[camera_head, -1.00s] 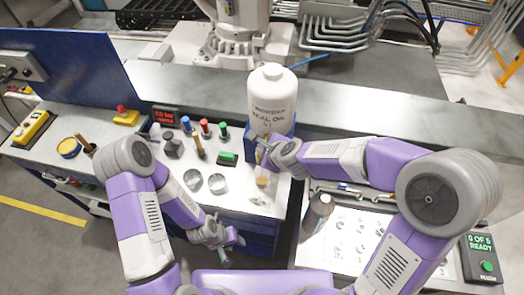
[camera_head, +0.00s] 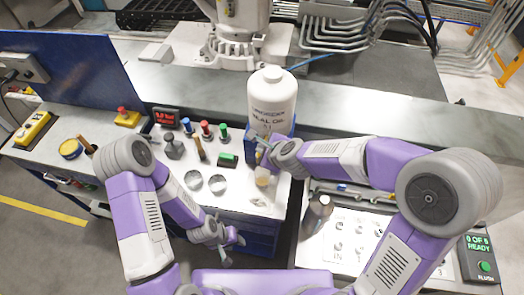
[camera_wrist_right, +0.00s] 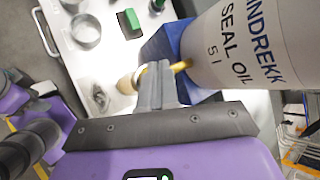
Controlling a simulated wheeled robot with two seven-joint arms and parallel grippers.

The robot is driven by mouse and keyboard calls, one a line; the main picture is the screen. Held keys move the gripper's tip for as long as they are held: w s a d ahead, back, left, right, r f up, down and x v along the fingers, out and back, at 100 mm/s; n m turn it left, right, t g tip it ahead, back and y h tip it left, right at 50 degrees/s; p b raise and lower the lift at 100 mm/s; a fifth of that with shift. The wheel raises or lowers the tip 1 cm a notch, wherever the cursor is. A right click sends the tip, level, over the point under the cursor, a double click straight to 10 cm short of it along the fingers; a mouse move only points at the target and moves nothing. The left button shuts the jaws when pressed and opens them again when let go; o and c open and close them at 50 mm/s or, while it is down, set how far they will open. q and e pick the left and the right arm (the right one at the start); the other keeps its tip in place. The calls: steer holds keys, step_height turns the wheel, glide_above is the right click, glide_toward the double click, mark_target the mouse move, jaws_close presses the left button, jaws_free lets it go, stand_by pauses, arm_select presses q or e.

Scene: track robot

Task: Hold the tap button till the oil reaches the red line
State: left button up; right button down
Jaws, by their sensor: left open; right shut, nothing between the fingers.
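A white bottle labelled seal oil (camera_head: 272,98) stands on a blue stand (camera_wrist_right: 165,45) at the back of the bench; it also shows in the right wrist view (camera_wrist_right: 240,45). A brass tap (camera_wrist_right: 182,65) sticks out below the bottle. My right gripper (camera_head: 264,153) is shut and empty at the tap, its fingertips (camera_wrist_right: 157,75) over or against it; they hide the button. A small cup with an amber tint (camera_head: 262,178) stands below the tap, partly hidden in the wrist view (camera_wrist_right: 127,84). I cannot make out the red line or oil level. My left gripper (camera_head: 232,242) is open and empty near the bench's front edge.
Two clear round dishes (camera_head: 205,182) stand left of the cup. Red, blue and green-topped items and a green block (camera_head: 228,160) are behind them. A dark metal cylinder (camera_head: 317,212) and a tray of small parts (camera_head: 350,240) are at the right.

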steer(key=shift+r, duration=0.3)
step_height(320, 180, up, 5)
steer(key=p, duration=0.5)
steer(key=shift+r, duration=0.1)
stand_by(0.5)
